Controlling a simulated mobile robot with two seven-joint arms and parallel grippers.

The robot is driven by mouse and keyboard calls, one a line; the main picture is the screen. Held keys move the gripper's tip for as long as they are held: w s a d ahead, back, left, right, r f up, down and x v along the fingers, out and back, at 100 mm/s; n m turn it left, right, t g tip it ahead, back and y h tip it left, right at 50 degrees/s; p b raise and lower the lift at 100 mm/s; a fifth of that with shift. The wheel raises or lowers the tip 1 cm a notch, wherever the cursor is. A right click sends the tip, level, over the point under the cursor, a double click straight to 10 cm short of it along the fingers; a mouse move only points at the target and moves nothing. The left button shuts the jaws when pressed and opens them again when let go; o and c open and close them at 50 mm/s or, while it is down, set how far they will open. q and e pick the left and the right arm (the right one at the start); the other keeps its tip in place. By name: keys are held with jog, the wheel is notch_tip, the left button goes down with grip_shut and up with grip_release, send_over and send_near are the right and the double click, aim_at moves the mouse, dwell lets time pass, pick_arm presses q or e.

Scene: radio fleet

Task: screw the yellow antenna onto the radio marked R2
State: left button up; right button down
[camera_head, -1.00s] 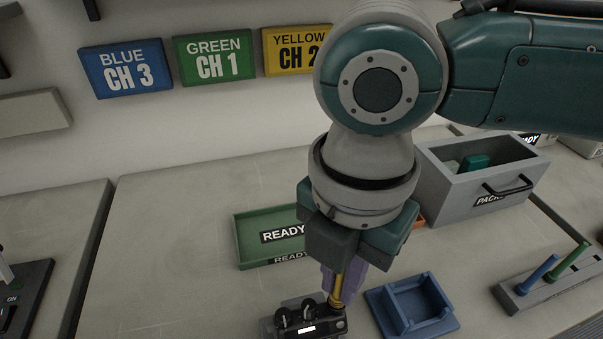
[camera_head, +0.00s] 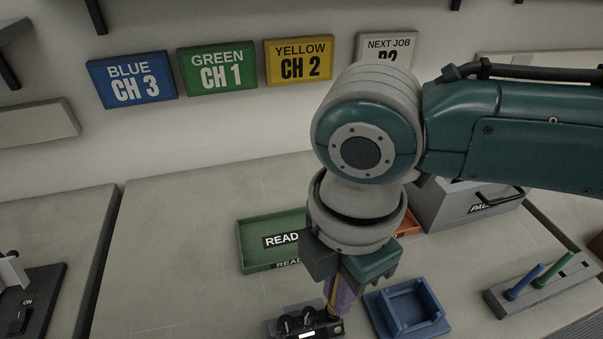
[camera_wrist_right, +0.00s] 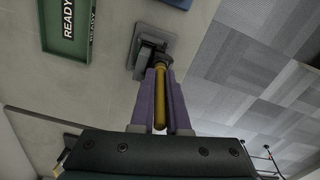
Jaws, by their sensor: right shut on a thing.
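The yellow antenna (camera_head: 333,289) is upright in the purple fingers of my right gripper (camera_head: 340,298), which is shut on it. In the right wrist view the antenna (camera_wrist_right: 160,95) lies between the two purple fingers (camera_wrist_right: 160,112). Its lower end is at the antenna side of the dark radio (camera_head: 306,328), at the bottom of the head view. I cannot tell whether the thread is engaged. The radio has two black knobs and a small lit display; its marking cannot be read here. In the right wrist view the fingers partly hide it. My left gripper is not in view.
An empty blue cradle (camera_head: 409,309) stands just right of the radio. A green READY tray (camera_head: 254,262) lies behind it. A rack with blue and green antennas (camera_head: 541,284) and a grey bin (camera_head: 463,208) are at right. The table's left part is clear.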

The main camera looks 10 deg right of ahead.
jog(key=shift+s+m+p, duration=0.1)
jog(key=shift+m+p, duration=0.5)
jog(key=shift+p, duration=0.05)
jog(key=shift+m+p, duration=0.75)
jog(key=shift+m, duration=0.45)
jog(key=shift+d+f+m, duration=0.1)
jog(key=shift+m, duration=0.4)
